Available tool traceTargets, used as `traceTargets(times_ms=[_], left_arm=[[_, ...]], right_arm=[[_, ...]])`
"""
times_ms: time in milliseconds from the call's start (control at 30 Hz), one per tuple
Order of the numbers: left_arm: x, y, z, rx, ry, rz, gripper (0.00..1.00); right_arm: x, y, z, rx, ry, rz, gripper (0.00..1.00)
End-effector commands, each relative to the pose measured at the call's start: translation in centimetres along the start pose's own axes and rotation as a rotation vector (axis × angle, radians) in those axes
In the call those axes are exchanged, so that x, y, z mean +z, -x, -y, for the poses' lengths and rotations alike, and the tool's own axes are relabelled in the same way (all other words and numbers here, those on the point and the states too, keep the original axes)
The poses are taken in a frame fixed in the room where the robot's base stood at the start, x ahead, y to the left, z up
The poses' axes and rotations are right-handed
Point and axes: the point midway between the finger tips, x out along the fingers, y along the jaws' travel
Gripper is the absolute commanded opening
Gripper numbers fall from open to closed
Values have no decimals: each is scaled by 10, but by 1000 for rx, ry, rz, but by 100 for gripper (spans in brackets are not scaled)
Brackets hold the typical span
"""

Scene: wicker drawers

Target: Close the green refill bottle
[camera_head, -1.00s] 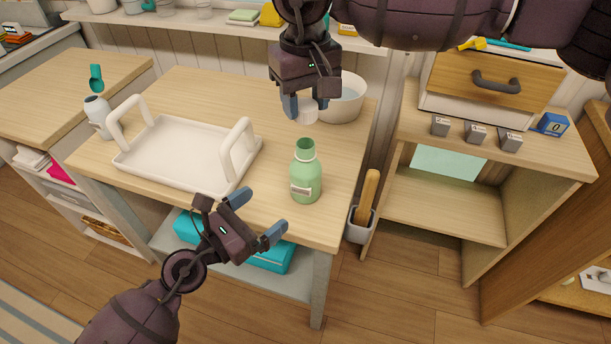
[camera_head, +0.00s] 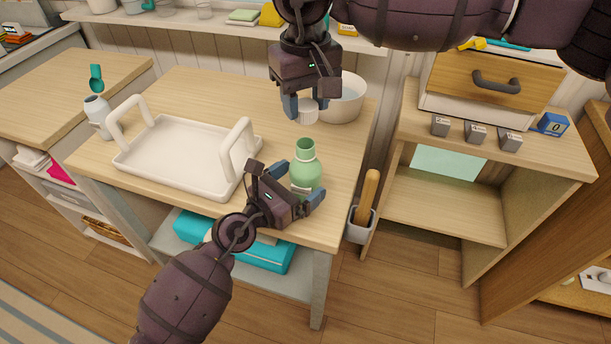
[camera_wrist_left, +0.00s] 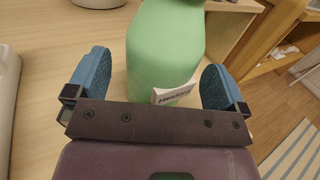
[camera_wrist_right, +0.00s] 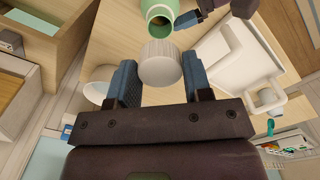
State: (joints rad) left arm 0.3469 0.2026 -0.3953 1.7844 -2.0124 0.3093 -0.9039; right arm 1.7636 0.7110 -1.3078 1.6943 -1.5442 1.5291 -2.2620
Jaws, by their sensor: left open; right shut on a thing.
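The green refill bottle (camera_head: 305,168) stands upright and uncapped near the front right of the wooden table. Its open mouth shows in the right wrist view (camera_wrist_right: 158,14). My left gripper (camera_head: 292,190) is open at the bottle. In the left wrist view the bottle body (camera_wrist_left: 160,55), with a white label, stands between the two blue fingers, with gaps on both sides. My right gripper (camera_head: 306,106) is shut on a white ribbed cap (camera_wrist_right: 160,62) and holds it above the table, behind and above the bottle. The cap is apart from the bottle.
A white tray with handles (camera_head: 165,165) lies left of the bottle. A white bowl (camera_head: 350,100) stands behind it at the right. A grey-white bottle (camera_head: 97,115) stands at the table's left. A holder with a wooden handle (camera_head: 361,225) is beside the table's right side.

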Motion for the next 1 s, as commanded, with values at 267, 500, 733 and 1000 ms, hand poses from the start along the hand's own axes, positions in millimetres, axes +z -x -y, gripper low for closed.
traceTargets(times_ms=[267,500,733,1000], left_arm=[[0,-17,0,-1,0,0,99],[0,-18,0,-1,0,0,99],[0,-18,0,0,0,0,72],[0,-18,0,0,0,0,30]], right_arm=[[0,0,0,0,0,0,24],[0,0,0,0,0,0,24],[0,0,0,0,0,0,24],[0,0,0,0,0,0,24]])
